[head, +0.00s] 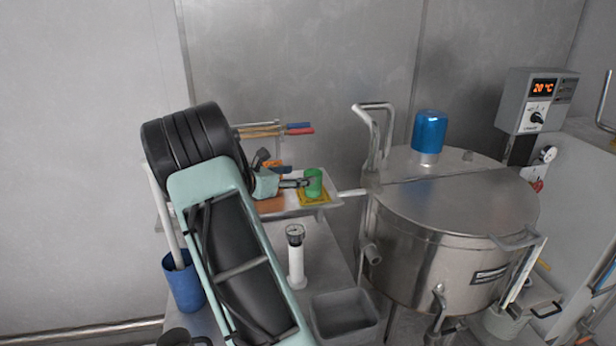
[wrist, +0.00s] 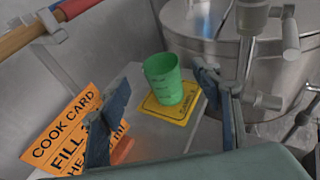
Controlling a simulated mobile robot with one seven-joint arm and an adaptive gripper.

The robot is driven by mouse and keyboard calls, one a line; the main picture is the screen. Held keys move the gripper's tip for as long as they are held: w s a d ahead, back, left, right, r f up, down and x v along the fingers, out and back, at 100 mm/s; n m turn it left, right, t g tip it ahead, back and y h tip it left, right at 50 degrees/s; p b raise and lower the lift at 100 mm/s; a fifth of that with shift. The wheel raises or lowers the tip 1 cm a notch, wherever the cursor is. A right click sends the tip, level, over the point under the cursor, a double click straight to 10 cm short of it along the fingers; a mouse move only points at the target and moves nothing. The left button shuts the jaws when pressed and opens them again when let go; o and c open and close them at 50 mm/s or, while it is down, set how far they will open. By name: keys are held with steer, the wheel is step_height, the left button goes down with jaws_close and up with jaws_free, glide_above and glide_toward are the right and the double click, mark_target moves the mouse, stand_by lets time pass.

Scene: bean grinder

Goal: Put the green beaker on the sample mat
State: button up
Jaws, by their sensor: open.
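The green beaker (head: 314,180) stands upright on the yellow sample mat (head: 316,200), on a shelf beside the steel vessel. In the wrist view the beaker (wrist: 163,80) is on the mat's left and far part, and the mat's printed front part (wrist: 176,117) is bare. My gripper (head: 298,183) is open, just left of the beaker in the head view. In the wrist view its fingers (wrist: 164,83) are spread, one to each side of the beaker, with gaps showing. I cannot tell how far the beaker reaches between them.
An orange cook card (wrist: 68,130) stands left of the mat, near my left finger. Red and blue handled tools (head: 298,129) hang behind. The large steel vessel (head: 455,210) is close on the right. A grey bin (head: 344,318) and a white gauge cylinder (head: 296,260) stand below.

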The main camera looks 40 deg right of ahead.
steer(key=shift+v, duration=2.25)
